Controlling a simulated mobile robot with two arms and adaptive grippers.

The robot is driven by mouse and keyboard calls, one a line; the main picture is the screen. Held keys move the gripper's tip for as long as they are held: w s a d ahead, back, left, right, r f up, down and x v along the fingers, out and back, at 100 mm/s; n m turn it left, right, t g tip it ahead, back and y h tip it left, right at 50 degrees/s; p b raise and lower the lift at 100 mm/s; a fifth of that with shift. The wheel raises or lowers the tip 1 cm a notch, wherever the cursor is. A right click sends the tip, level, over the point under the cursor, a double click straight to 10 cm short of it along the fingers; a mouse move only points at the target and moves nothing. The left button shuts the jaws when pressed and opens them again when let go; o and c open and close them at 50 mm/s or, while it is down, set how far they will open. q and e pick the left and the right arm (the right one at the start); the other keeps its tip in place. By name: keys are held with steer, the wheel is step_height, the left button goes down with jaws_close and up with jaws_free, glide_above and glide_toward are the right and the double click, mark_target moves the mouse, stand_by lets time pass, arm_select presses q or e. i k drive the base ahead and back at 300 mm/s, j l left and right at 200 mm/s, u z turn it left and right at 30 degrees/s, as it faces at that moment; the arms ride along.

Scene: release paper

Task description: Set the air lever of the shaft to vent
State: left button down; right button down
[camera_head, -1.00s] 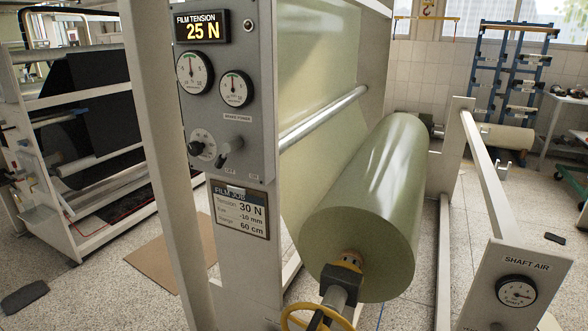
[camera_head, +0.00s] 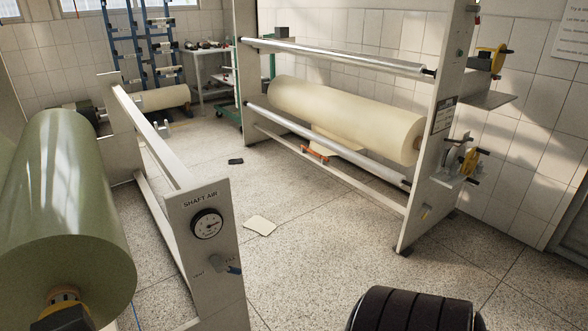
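The shaft air panel (camera_head: 205,245) faces me on the front post of the unwind stand, left of centre. A round gauge (camera_head: 208,224) sits under its SHAFT AIR label. The lever's labels are too small to read surely. The shaft end (camera_head: 65,308), with a yellow collar, shows at the bottom left in the large green film roll (camera_head: 70,205). Neither gripper is in view.
A second stand with a cream roll (camera_head: 345,115) is at the right. A sheet of paper (camera_head: 259,225) and a small dark object (camera_head: 236,161) lie on the floor. The floor (camera_head: 300,265) between the stands is mostly clear.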

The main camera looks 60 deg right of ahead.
mark_target(217, 263)
steer(key=z, duration=1.35)
